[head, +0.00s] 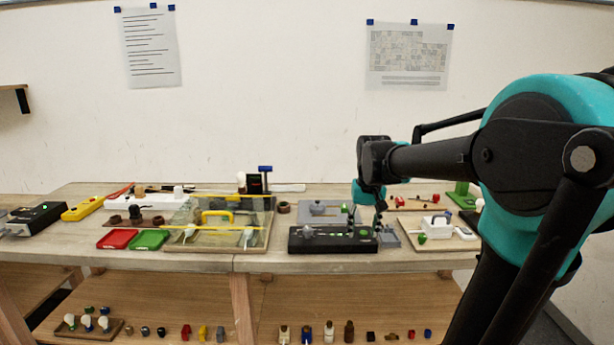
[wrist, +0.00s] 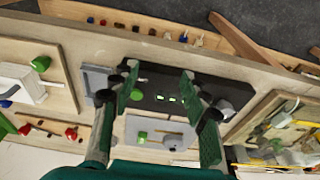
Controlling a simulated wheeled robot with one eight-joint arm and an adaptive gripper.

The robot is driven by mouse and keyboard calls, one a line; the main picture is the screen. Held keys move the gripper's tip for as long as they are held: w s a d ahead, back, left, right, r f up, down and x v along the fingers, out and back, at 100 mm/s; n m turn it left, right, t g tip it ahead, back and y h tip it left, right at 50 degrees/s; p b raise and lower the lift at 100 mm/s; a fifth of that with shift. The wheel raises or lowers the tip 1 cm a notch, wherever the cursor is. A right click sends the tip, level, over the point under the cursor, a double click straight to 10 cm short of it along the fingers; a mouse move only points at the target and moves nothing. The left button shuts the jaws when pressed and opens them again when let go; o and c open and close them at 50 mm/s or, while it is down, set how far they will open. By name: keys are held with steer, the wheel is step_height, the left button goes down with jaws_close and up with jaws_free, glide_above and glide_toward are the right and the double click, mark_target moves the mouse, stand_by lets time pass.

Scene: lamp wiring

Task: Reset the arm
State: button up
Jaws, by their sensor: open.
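My gripper (head: 381,218) hangs at the end of my arm over the right half of the workbench (head: 282,263) in the head view. In the wrist view my gripper (wrist: 159,84) shows two green fingers spread wide with nothing held between them. Below and between the fingers lies a black box (wrist: 172,84) with small green lights and a green knob. In the head view the black box (head: 305,247) sits by the bench's front edge, just left of the gripper. The exact height of the fingertips above the bench is hard to tell.
A grey plate (head: 318,210) lies behind the black box. A board with a white block (head: 434,229) is to the right. A clear-covered board (head: 190,238), a red tray (head: 117,239) and a green tray (head: 149,240) are to the left. A lower shelf (head: 180,305) holds small parts.

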steer(key=s+d+f+t, duration=0.2)
steer(key=s+d+f, duration=0.1)
steer(key=s+f, duration=1.3)
steer(key=shift+s+f, duration=0.4)
steer(key=shift+f, duration=0.3)
